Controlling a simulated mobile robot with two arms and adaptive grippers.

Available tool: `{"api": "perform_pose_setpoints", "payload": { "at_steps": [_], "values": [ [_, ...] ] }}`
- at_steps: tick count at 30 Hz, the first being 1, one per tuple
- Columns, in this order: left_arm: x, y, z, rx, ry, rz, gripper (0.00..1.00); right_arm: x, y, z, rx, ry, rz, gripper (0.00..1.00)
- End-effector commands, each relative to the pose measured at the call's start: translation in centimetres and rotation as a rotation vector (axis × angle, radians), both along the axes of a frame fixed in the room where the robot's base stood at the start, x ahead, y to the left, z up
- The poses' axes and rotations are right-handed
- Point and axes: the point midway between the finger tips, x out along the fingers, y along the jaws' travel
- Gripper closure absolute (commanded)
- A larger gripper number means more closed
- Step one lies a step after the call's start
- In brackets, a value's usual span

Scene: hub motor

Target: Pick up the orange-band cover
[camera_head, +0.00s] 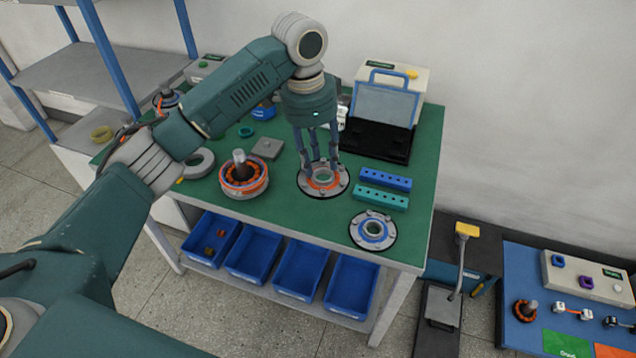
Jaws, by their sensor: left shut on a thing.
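The orange-band cover (324,183) is a round grey disc with bolts around its rim and an orange ring at its middle. It lies on, or very close above, the green table top (290,215). My left gripper (322,170) points straight down and is shut on the cover at its centre. The fingers hide part of the cover's far side. My right gripper is not in view.
Left of the cover stands an orange-ringed motor part (243,177). Right of it lie a blue bar (385,178) and a teal bar (381,198). A blue-band cover (372,230) lies near the front right corner. A black case (378,139) stands behind.

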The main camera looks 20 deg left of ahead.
Motion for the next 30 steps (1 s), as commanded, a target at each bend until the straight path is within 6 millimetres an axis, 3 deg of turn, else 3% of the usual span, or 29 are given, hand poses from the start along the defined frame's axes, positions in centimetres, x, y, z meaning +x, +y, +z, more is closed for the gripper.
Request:
{"api": "perform_pose_setpoints", "payload": {
  "at_steps": [3,9,21,22,27,30],
  "values": [
    [0.1,-0.1,2.8,-0.003,-0.003,-0.002,1.0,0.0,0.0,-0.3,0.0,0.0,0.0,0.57],
    [0.0,-0.1,5.4,-0.001,-0.001,-0.001,1.0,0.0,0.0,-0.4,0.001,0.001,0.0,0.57],
    [0.0,-0.1,6.2,-0.002,0.0,-0.001,1.0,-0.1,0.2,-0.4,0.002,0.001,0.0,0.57],
    [0.0,-0.1,6.2,-0.002,0.0,-0.001,0.58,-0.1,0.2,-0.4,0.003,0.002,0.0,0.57],
    [0.0,-0.1,6.2,-0.002,0.0,-0.001,0.24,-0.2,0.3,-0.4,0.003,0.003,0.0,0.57],
    [0.0,-0.1,6.1,-0.002,-0.001,-0.001,0.2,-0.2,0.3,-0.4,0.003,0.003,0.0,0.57]
  ]
}}
